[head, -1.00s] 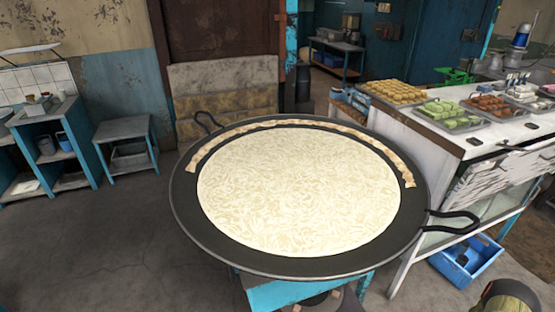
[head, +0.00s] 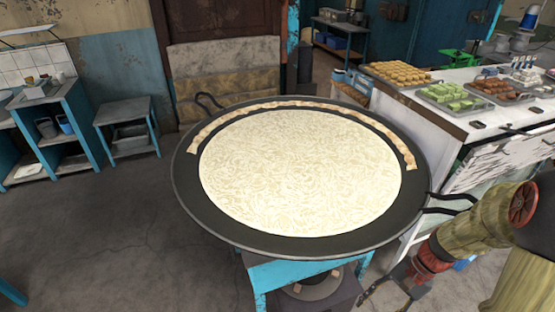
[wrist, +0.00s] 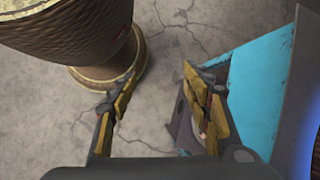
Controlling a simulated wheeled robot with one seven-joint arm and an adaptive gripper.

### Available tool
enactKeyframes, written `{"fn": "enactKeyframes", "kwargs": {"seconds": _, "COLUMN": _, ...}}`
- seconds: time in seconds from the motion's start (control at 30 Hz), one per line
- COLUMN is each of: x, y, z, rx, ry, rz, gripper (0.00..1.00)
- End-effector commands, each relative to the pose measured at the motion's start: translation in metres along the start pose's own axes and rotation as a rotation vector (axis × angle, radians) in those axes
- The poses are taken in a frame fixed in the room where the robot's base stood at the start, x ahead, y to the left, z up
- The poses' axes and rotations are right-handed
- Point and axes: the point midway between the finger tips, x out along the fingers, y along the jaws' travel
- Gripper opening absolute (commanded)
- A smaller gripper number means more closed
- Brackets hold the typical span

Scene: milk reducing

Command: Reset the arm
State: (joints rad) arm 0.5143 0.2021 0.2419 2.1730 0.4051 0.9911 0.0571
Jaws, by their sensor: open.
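My gripper (head: 392,292) hangs low at the right of the head view, below and outside the right rim of the big black pan (head: 300,247), with my arm bent above it. In the wrist view my gripper (wrist: 162,95) has its two yellow-padded fingers spread apart, with only bare cracked floor between them. The pan holds a wide pale layer of milk (head: 300,170) and has a light crusty strip (head: 290,102) along its far edge.
The pan rests on a blue stand (head: 290,272), whose blue side shows close to the right finger in the wrist view (wrist: 258,85). A white counter (head: 450,125) with trays of sweets stands at right. A small blue-legged table (head: 124,112) is at left.

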Motion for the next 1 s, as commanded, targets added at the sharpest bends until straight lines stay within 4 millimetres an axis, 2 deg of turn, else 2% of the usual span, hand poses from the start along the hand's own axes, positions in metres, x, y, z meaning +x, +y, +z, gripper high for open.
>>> {"fn": "enactKeyframes", "kwargs": {"seconds": 0.03, "x": -0.012, "y": -0.001, "z": 0.010, "rx": -0.066, "ry": 0.049, "rz": 0.030, "gripper": 0.49}}
{"fn": "enactKeyframes", "kwargs": {"seconds": 0.2, "x": -0.046, "y": 0.000, "z": 0.036, "rx": -0.270, "ry": 0.202, "rz": 0.130, "gripper": 0.49}}
{"fn": "enactKeyframes", "kwargs": {"seconds": 0.53, "x": -0.106, "y": -0.007, "z": 0.093, "rx": -0.591, "ry": 0.497, "rz": 0.258, "gripper": 0.49}}
{"fn": "enactKeyframes", "kwargs": {"seconds": 0.9, "x": -0.158, "y": -0.033, "z": 0.174, "rx": -0.851, "ry": 0.789, "rz": 0.213, "gripper": 0.49}}
{"fn": "enactKeyframes", "kwargs": {"seconds": 1.0, "x": -0.168, "y": -0.041, "z": 0.191, "rx": -0.900, "ry": 0.837, "rz": 0.187, "gripper": 0.49}}
